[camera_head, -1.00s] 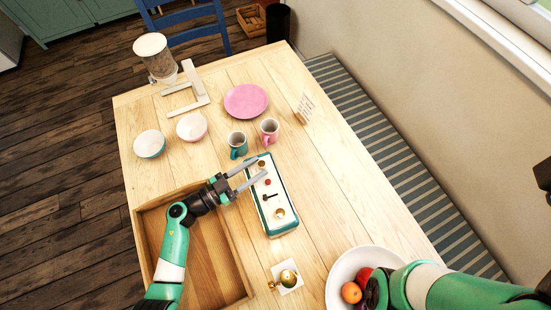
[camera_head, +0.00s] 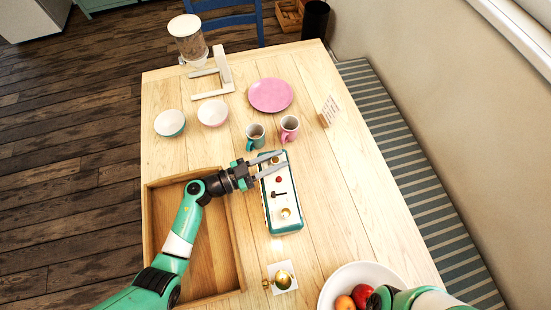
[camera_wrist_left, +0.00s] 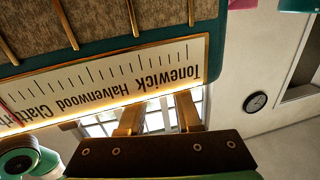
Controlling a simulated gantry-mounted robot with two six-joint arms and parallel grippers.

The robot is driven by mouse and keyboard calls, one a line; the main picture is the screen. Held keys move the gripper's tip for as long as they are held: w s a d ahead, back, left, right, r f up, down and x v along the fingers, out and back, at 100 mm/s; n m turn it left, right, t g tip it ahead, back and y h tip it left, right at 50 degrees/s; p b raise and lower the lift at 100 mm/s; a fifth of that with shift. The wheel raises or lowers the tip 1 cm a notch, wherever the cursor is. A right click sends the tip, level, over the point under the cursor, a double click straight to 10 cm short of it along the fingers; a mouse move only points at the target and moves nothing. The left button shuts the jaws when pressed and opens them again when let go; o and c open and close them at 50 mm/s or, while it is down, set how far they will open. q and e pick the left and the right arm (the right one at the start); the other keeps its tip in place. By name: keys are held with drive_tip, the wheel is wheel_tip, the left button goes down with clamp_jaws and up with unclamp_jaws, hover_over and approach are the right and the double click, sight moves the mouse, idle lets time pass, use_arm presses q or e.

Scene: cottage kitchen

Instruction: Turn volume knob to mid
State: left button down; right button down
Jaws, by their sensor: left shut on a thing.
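The teal and white radio (camera_head: 270,212) stands on the wooden table, its cream top facing up. On that top are a brass knob (camera_head: 275,160) at the far end, a red button (camera_head: 279,180), a dark lever (camera_head: 279,194) and another brass knob (camera_head: 285,212) at the near end. My left gripper (camera_head: 279,161) is shut on the far knob, one finger on each side. No volume marking is readable. In the left wrist view the radio's lit dial (camera_wrist_left: 110,78) fills the left, with the fingers (camera_wrist_left: 158,115) partly behind it. My right gripper (camera_head: 378,298) is at the bottom edge, jaws unclear.
Two mugs, teal (camera_head: 255,136) and pink (camera_head: 289,128), stand just beyond the radio. An open wooden tray (camera_head: 240,270) lies to its left. A brass bell-like object (camera_head: 283,279) and a fruit bowl (camera_head: 335,283) are nearer. A pink plate (camera_head: 270,94) lies farther back.

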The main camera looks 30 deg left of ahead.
use_arm(q)
drive_tip(key=shift+m+g+h, duration=0.7)
drive_tip(key=shift+h, duration=0.1)
drive_tip(key=shift+w+m+g+h, duration=0.1)
drive_tip(key=shift+m+g+h, duration=0.5)
drive_tip(key=shift+g, duration=0.2)
drive_tip(key=m+g+b, duration=0.1)
drive_tip(key=m+g+h+b, duration=0.1)
drive_tip(key=shift+f+g+h, duration=0.2)
drive_tip(key=shift+g+h, duration=0.1)
drive_tip(key=shift+r+m+g+h+b, duration=0.15)
drive_tip(key=shift+m+g+h+b, duration=0.25)
drive_tip(key=shift+m+g+b, duration=0.35)
drive_tip(key=c, duration=0.9)
unclamp_jaws()
